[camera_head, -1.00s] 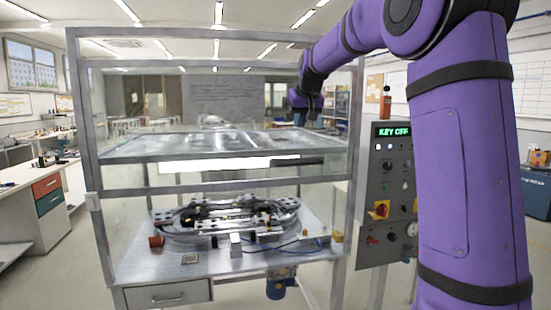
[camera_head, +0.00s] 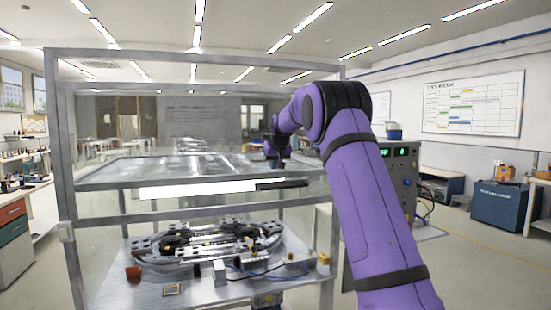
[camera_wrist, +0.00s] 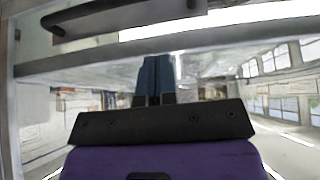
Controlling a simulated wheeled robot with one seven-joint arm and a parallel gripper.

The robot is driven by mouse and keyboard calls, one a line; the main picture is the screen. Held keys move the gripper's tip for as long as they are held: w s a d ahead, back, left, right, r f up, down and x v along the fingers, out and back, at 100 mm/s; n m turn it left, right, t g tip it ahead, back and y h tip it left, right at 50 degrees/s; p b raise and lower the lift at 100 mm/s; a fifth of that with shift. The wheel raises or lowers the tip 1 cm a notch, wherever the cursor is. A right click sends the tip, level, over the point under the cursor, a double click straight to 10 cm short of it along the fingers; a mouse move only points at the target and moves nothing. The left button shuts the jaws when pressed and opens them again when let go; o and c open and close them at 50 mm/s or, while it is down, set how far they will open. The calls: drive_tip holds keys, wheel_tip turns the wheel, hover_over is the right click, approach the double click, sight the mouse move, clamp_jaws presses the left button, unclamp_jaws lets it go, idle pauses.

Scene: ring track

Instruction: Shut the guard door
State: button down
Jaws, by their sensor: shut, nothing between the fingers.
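The guard door looks like a clear panel in a grey metal frame (camera_head: 100,213) on the front of the enclosure, above the ring track (camera_head: 205,243). A black bar handle (camera_head: 282,185) sits beside a bright white strip; both also show at the top of the wrist view, the handle (camera_wrist: 90,14) at the upper left. The track below is visible under the frame's lower rail. My gripper (camera_head: 275,160) is shut and empty, near the handle and above it in the head view. Its blue fingers (camera_wrist: 157,72) point toward the grey rail in the wrist view; contact cannot be told.
A control box with a green display (camera_head: 393,152) stands right of the enclosure, partly behind my arm. A bench with red and green drawers (camera_head: 12,225) is at the left. A dark blue cabinet (camera_head: 503,205) stands at the right. Open floor lies at the right.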

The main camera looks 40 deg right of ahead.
sight(273, 188)
drive_tip(key=x, duration=0.3)
drive_tip(key=shift+w+f, duration=0.1)
drive_tip(key=shift+f, duration=0.1)
drive_tip(key=shift+s+f, duration=0.25)
drive_tip(key=shift+f, duration=0.85)
drive_tip(key=shift+s+f, duration=0.15)
drive_tip(key=shift+f, duration=0.7)
drive_tip(key=shift+f, duration=0.1)
drive_tip(key=shift+f, duration=0.2)
wheel_tip(273, 188, down, 37)
drive_tip(key=shift+s+a+f, duration=0.1)
drive_tip(key=shift+s+f, duration=0.05)
drive_tip(key=shift+f, duration=0.1)
